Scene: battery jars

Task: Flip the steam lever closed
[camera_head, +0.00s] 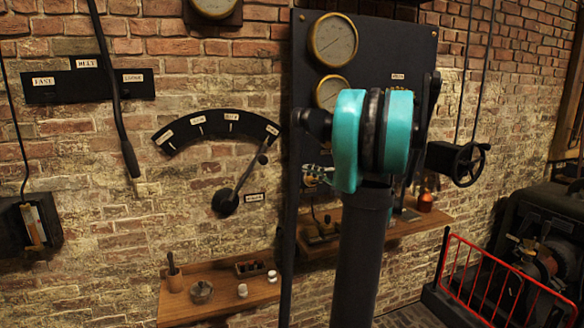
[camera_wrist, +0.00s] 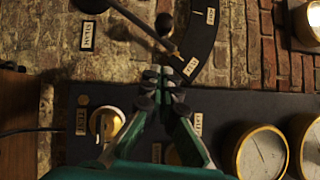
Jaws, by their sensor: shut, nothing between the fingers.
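The steam lever (camera_head: 246,177) is a dark rod on a round pivot on the brick wall, beside a small STEAM label (camera_head: 255,197). It slants up right, its tip near the right-end label of a black arc scale (camera_head: 205,127). In the wrist view the lever (camera_wrist: 137,20) has a round dark knob (camera_wrist: 164,24), and its tip lies by the label (camera_wrist: 190,66) that seems to read FULL. My gripper (camera_wrist: 162,78) is shut and empty, its fingertips just below the lever tip in that picture, apparently apart from it. In the head view my arm mostly hides the gripper.
A black gauge panel (camera_head: 375,40) stands right of the lever; its gauges (camera_wrist: 262,152) are close to my gripper in the wrist view. A wooden shelf (camera_head: 190,308) with small jars is below. A long hanging lever (camera_head: 112,90) is left. A red railing (camera_head: 500,285) is right.

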